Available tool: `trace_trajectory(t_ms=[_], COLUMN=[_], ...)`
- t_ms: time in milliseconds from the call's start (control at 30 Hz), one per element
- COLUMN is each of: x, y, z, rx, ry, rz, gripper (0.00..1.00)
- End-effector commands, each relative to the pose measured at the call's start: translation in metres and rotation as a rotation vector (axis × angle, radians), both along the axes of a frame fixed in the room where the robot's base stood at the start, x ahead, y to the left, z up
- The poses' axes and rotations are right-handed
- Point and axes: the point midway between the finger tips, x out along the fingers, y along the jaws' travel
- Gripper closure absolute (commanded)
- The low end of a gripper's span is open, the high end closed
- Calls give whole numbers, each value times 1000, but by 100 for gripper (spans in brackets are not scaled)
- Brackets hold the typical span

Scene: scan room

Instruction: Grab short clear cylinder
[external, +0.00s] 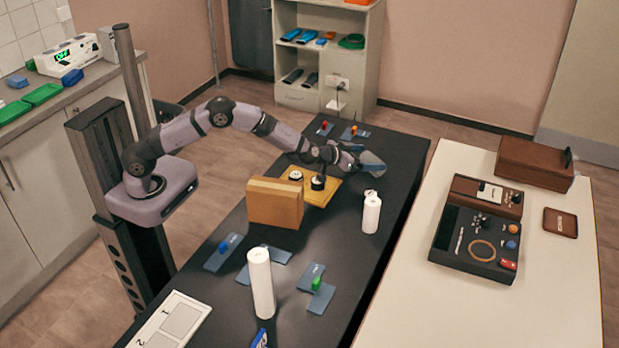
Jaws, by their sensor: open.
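A shorter white cylinder (371,213) with a narrower top stands upright on the black table, right of the cardboard-coloured block. A taller white cylinder (261,284) stands upright nearer the camera. Two small dark-and-white round pieces, one at the back (295,175) and one beside my wrist (318,183), sit on a yellow board (324,199). My gripper (372,163) is open, with blue-grey fingers, behind and above the shorter white cylinder and apart from it. Nothing shows between the fingers.
A tan block (275,203) stands upright in front of the yellow board. Blue-grey plates with small coloured pieces (222,250) lie around the black table (335,254). A white numbered panel (172,322) lies at the near left. A white table (415,308) with brown boxes stands at right.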

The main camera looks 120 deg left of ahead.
Motion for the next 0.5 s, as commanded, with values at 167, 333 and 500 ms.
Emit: trace_trajectory(t_ms=[167, 333, 500], x=[0, 0, 1], y=[1, 0, 1], z=[0, 0, 2], rx=[1, 0, 3], ry=[-1, 0, -2], rz=[0, 0, 0], gripper=[8, 34, 61])
